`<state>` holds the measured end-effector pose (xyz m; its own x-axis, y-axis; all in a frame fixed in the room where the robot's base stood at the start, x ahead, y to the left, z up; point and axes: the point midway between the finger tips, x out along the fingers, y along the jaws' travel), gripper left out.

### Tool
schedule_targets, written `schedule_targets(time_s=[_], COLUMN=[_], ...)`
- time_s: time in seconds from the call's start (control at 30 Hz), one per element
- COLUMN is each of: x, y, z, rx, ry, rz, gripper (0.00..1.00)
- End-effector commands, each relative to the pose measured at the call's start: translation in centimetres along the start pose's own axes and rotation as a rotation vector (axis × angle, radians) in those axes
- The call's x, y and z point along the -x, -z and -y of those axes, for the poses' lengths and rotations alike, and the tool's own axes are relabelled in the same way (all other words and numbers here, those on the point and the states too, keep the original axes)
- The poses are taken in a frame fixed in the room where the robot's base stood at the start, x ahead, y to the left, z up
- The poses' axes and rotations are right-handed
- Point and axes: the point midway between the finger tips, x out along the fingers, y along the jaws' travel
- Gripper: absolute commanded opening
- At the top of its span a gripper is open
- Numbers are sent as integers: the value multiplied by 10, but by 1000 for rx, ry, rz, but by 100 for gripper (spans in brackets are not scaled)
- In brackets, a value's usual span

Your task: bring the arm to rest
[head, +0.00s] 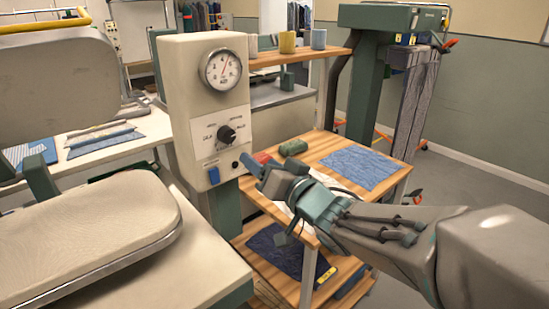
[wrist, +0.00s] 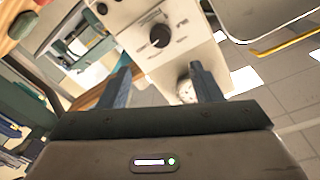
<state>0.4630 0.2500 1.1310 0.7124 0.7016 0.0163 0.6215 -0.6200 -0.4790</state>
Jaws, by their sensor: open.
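My gripper (head: 262,168) is in front of the wooden shelf unit, just right of the cream control box (head: 207,110). In the wrist view its two blue fingers (wrist: 160,82) stand apart with nothing held between them. The control box, with its black knob (wrist: 160,36) and round gauge (wrist: 187,88), shows beyond the fingers, apart from them as far as I can tell. My arm reaches in from the lower right of the head view and hides part of the shelf unit.
A padded press (head: 85,235) with a raised upper plate (head: 60,85) stands at the left. Blue folded cloth (head: 361,168) and a green roll (head: 293,147) lie on the wooden top. Open floor (head: 470,180) shows at the right.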

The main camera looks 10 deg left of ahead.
Motion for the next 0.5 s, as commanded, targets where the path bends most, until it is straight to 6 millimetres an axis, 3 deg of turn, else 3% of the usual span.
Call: schedule_targets(time_s=[0.13,0.23,0.37,0.5], x=[1,6,26,66], y=[1,6,14,17], z=[-2,-16,-52,-98], rx=[5,28,87,137], ry=[-12,-80,-274,-527], rz=[1,7,46,145], gripper=[59,59,59,59])
